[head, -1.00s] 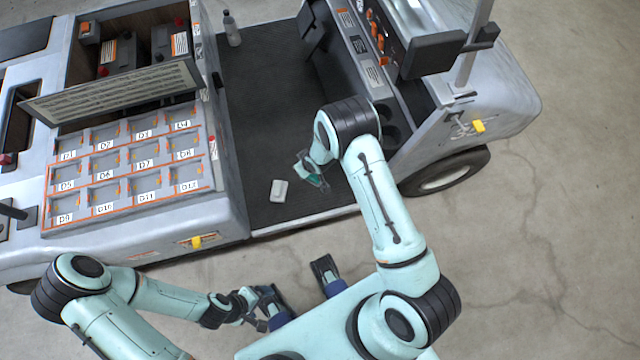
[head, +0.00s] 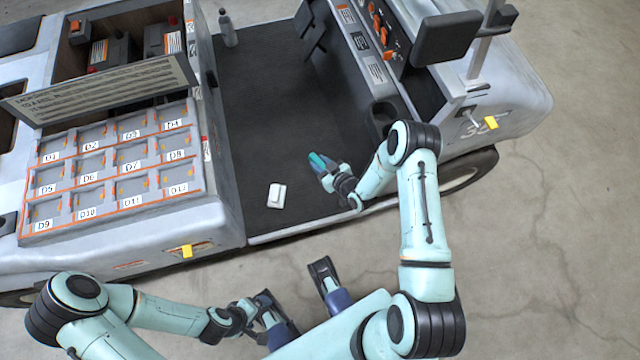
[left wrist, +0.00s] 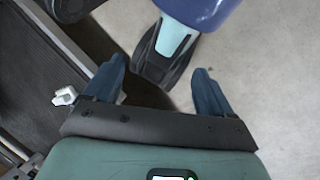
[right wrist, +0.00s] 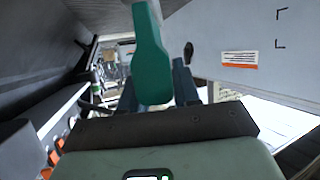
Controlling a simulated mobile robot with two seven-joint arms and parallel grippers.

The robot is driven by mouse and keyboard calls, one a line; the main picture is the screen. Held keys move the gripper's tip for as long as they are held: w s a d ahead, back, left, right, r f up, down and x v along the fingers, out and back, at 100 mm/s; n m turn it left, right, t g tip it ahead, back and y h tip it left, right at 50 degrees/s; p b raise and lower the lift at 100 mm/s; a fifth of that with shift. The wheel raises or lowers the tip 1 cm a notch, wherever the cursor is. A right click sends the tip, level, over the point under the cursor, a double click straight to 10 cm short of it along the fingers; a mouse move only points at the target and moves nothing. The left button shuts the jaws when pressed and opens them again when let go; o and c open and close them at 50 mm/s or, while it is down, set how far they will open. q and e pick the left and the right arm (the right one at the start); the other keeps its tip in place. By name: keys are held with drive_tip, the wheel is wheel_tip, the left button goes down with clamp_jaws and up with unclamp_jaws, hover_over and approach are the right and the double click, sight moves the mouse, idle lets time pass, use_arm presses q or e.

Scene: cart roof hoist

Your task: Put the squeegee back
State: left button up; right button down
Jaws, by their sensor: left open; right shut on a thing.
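My right gripper (head: 328,172) is shut on a green, paddle-shaped thing that looks like the squeegee (right wrist: 150,60). It is held above the cart's dark floor, right of a small white block; in the head view only a small teal part of the squeegee (head: 318,160) shows. My left gripper (left wrist: 157,85) is open and empty, low in front of the cart, close to my own base. I cannot make out a holder for the squeegee.
The white block (head: 277,195) lies on the cart floor (head: 262,130). A bottle (head: 228,28) stands at the floor's far end. Left is a labelled compartment tray (head: 110,172) under a raised panel (head: 105,90). Right are the dashboard (head: 365,50) and a dark box-like part (head: 447,36) beside a post.

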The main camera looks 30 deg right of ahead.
wheel_tip(320, 180, down, 14)
drive_tip(key=b, duration=0.3)
drive_tip(key=shift+b, duration=0.4)
drive_tip(key=shift+f, duration=0.1)
use_arm(q)
drive_tip(key=w+a+f+t+y, duration=0.1)
drive_tip(key=w+a+f+t, duration=0.1)
drive_tip(key=w+f, duration=0.3)
drive_tip(key=shift+w+a+n, duration=0.3)
drive_tip(key=shift+w+a, duration=0.2)
drive_tip(key=shift+w, duration=0.15)
use_arm(e)
drive_tip(key=shift+f, duration=0.1)
drive_tip(key=c, duration=0.8)
unclamp_jaws()
use_arm(q)
drive_tip(key=shift+w+f, duration=0.1)
drive_tip(key=shift+w, duration=0.05)
